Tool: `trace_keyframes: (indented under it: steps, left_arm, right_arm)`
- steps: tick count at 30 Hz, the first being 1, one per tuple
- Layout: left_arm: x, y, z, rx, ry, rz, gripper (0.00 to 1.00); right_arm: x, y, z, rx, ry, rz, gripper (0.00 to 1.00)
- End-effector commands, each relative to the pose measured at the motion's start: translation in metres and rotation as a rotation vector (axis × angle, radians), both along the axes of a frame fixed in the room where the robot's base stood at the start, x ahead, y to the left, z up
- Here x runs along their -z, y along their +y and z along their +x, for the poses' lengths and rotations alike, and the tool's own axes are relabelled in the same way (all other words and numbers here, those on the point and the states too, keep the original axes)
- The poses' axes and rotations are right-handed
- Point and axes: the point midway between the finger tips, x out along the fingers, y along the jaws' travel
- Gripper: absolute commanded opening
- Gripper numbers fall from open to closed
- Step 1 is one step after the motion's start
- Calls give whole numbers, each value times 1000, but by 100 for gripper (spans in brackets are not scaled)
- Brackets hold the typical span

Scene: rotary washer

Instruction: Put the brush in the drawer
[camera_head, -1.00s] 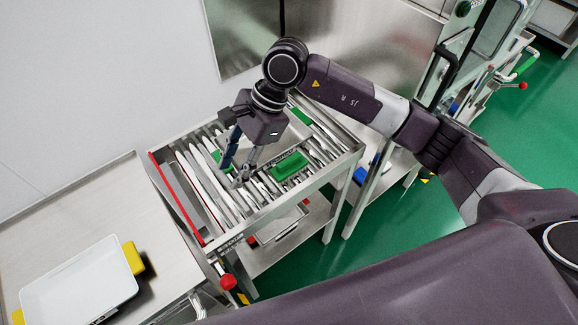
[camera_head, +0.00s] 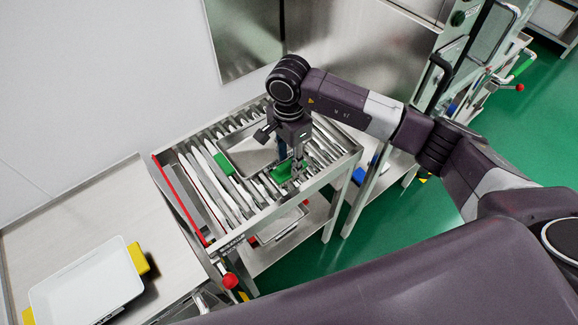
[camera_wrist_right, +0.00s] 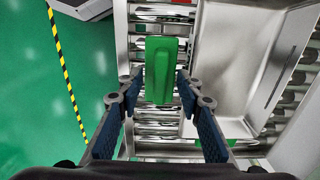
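A green brush (camera_head: 281,173) lies on the steel roller rack near its front right side. In the right wrist view the brush (camera_wrist_right: 161,70) is a long green block between the two fingers. My right gripper (camera_head: 291,167) is open and points down over the brush. In the wrist view its blue-padded fingers (camera_wrist_right: 160,88) stand apart on either side of the brush, with visible gaps. A shallow steel tray (camera_head: 238,153), possibly the drawer, rests on the rollers left of the gripper; it also shows in the wrist view (camera_wrist_right: 216,65). My left gripper is not in view.
A red bar (camera_head: 178,199) edges the rack's left side. A lower shelf (camera_head: 275,228) sits beneath.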

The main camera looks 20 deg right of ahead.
Motion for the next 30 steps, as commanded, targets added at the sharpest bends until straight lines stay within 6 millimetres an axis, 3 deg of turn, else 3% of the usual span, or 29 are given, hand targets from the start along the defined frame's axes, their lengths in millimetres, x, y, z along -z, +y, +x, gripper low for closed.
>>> trace_keyframes:
  steps: [8,17,30]
  left_arm:
    - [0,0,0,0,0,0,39]
    - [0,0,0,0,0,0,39]
    - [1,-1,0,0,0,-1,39]
  right_arm:
    - [3,0,0,0,-1,-1,32]
    - [3,0,0,0,-1,0,0]
    - [-1,0,1,0,-3,1,0]
